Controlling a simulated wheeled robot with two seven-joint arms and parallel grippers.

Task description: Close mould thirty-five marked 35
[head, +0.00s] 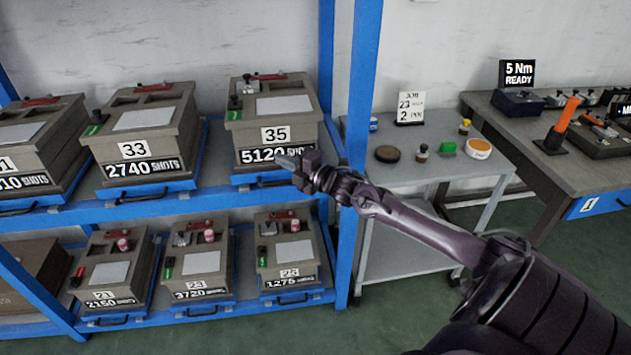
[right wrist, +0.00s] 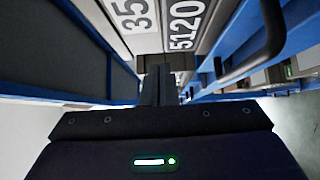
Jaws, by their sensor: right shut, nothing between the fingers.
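Mould 35 (head: 270,128) is a grey-brown box on a blue tray at the right end of the upper shelf. Its front carries the label 35 and a black plate reading 5120 SHOTS. A red handle, a small dark and metal part and a pale plate show on its top. My right gripper (head: 287,160) is shut and empty in front of the 5120 plate; contact cannot be told. In the right wrist view the gripper (right wrist: 158,85) points at the mould front (right wrist: 150,35), with both labels sideways. My left gripper is not in view.
Mould 33 (head: 145,140) stands to the left on the same blue shelf. Smaller moulds, including 25 (head: 285,262), fill the lower shelf. A blue rack post (head: 357,120) stands just right of mould 35. A grey side table (head: 400,165) with small items is beyond it.

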